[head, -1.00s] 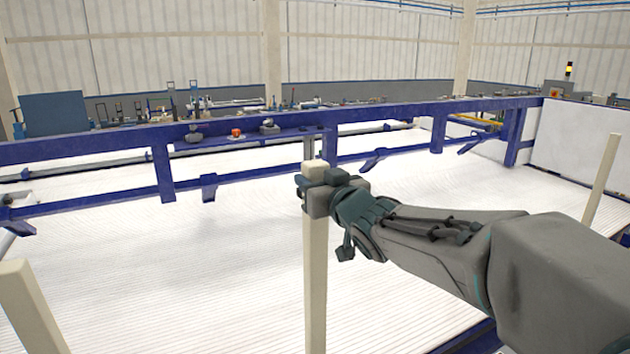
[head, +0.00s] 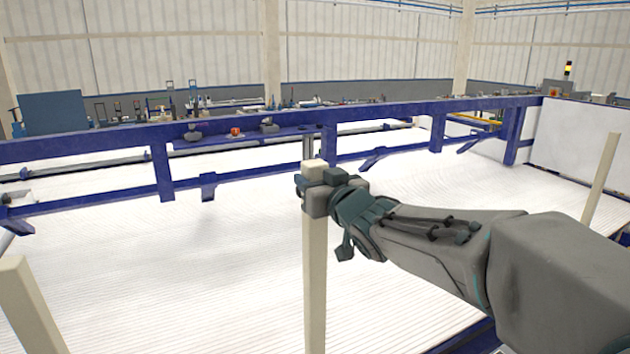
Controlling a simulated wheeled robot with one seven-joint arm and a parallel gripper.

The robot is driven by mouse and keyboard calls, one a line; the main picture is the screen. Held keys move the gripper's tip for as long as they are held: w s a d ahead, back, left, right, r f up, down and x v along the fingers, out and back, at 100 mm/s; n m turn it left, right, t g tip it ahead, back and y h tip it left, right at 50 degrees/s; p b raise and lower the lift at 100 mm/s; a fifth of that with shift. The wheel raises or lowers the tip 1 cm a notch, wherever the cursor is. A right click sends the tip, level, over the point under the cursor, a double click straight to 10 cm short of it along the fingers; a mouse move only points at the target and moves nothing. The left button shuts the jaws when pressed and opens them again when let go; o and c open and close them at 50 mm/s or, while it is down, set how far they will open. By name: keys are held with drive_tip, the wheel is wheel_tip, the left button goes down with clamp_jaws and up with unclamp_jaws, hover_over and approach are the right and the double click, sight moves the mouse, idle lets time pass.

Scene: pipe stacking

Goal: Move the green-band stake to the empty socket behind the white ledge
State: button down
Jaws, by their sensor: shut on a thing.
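My gripper (head: 316,190) is shut on a cream upright stake (head: 315,270) near its top, in the middle of the head view. The stake stands about vertical, and its lower end runs out of the bottom of the picture. No green band shows on its visible part. Two other cream stakes show, one at the lower left (head: 32,310) and one at the right (head: 602,180). No socket is in view. I cannot pick out the white ledge for certain.
A wide white ribbed surface (head: 150,265) lies below and behind the held stake. A blue frame with rails (head: 400,110) crosses behind it. Small tools and an orange item (head: 235,132) sit beyond. A white panel (head: 585,140) stands at the right.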

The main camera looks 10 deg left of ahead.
drive_tip(key=shift+f+b, duration=0.95)
drive_tip(key=shift+b, duration=0.05)
drive_tip(key=shift+f+b, duration=1.2)
drive_tip(key=shift+f, duration=0.1)
drive_tip(key=shift+f+b, duration=1.1)
